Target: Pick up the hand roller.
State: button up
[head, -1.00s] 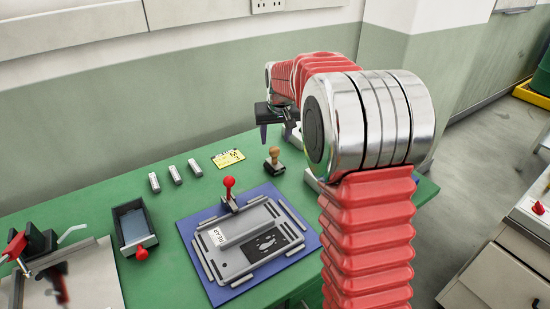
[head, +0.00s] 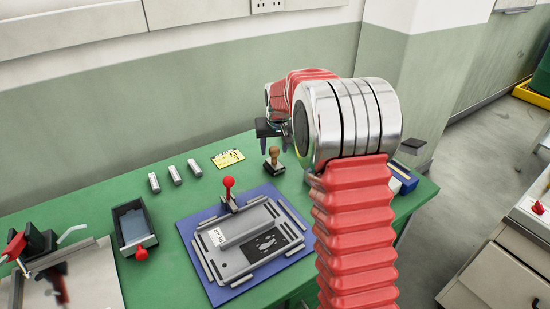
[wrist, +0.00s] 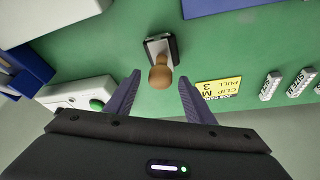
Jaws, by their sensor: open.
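The hand roller appears to be the small tool (head: 274,160) with an upright wooden knob handle and a dark base, standing on the green bench behind the blue mat. In the wrist view the hand roller (wrist: 161,72) shows its round wooden knob towards me, with a pale and black base beyond. My gripper (wrist: 159,77) is open, with one finger on each side of the knob in that picture. Nothing is held. In the head view my gripper (head: 274,146) is just above and behind the tool, partly hidden by my arm.
A yellow card (head: 228,159) and several small grey blocks (head: 176,175) lie left of the tool. A blue mat (head: 238,293) carries a grey plate fixture. A dark tray (head: 149,241) stands further left. A white box with a green button (wrist: 75,97) is near my gripper.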

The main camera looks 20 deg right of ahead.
jog(key=shift+x, duration=0.85)
jog(key=shift+c, duration=0.4)
jog(key=shift+r, duration=0.1)
grip_shut()
